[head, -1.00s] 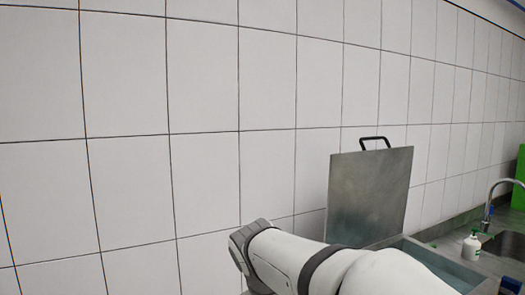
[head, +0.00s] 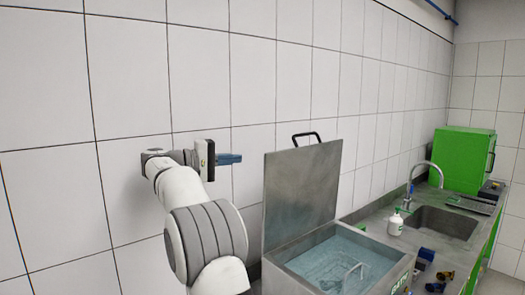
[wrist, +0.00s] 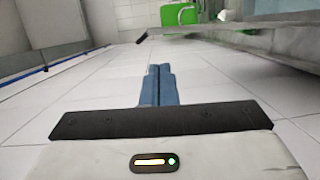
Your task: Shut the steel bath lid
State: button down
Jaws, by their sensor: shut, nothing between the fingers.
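The steel bath (head: 340,262) stands right of my arm in the head view, with bluish liquid and a wire handle inside it. Its lid (head: 303,190) is open and stands upright at the back of the bath, near the tiled wall. A black handle (head: 307,138) sits on the lid's top edge. My gripper (head: 238,158) is left of the lid, about level with its upper part and apart from it. Its blue fingers are shut and empty, also in the wrist view (wrist: 157,84).
Right of the bath, a counter holds a white bottle (head: 396,223), a sink (head: 443,222) with a tap (head: 428,168), and small blue and yellow parts (head: 425,256). A green cabinet (head: 463,160) stands at the far end. The tiled wall runs behind everything.

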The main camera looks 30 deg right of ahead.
jog(key=s+d+p, duration=0.1)
jog(key=d+p, duration=0.2)
jog(key=d, duration=0.7)
jog(key=shift+r+h, duration=0.3)
jog(key=shift+s, duration=0.2)
